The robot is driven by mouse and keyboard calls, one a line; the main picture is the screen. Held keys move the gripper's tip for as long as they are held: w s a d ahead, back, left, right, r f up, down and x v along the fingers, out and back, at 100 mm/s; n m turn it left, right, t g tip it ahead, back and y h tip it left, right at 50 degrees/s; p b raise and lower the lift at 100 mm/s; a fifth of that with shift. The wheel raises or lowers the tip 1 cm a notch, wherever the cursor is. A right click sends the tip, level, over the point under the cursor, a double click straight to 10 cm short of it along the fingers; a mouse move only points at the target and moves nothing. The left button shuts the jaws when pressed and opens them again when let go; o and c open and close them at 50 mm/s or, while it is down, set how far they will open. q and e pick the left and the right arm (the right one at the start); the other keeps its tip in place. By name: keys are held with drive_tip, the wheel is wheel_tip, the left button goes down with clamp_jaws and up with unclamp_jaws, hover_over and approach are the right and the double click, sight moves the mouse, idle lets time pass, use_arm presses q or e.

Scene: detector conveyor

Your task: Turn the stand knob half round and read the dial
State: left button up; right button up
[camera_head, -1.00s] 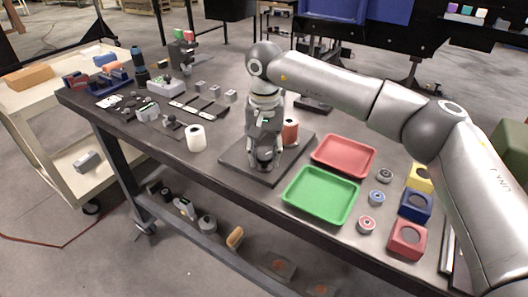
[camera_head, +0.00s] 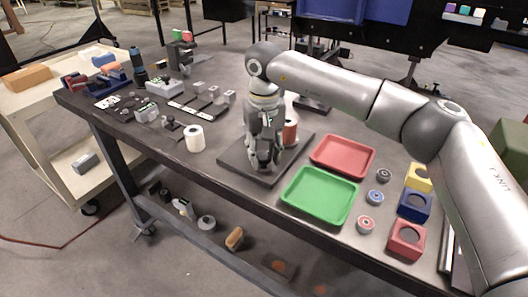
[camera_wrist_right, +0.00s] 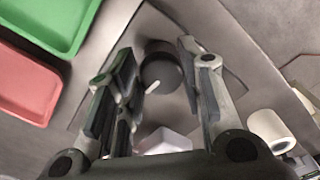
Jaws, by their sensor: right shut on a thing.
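My right gripper (camera_head: 264,162) points down over the dark square stand plate (camera_head: 238,163) on the bench. In the right wrist view its fingers (camera_wrist_right: 160,85) straddle a dark round knob (camera_wrist_right: 160,66) with a white pointer mark (camera_wrist_right: 152,88) beside it. I take the gripper to be shut on this knob, though finger contact is not clear in the picture. A pale block-like part (camera_wrist_right: 165,140) shows between the fingers, close to the palm. The knob is hidden by the gripper in the head view. I cannot make out a dial face. My left gripper is not in view.
An orange-red cylinder (camera_head: 290,132) stands just behind the gripper. A white roll (camera_head: 195,138) stands left of the plate. A green tray (camera_head: 320,196) and a red tray (camera_head: 343,156) lie to the right, with several small discs and coloured blocks beyond.

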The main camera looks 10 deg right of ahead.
sight(264, 156)
drive_tip(key=o, duration=1)
wheel_tip(264, 156, up, 12)
drive_tip(key=shift+r, duration=0.1)
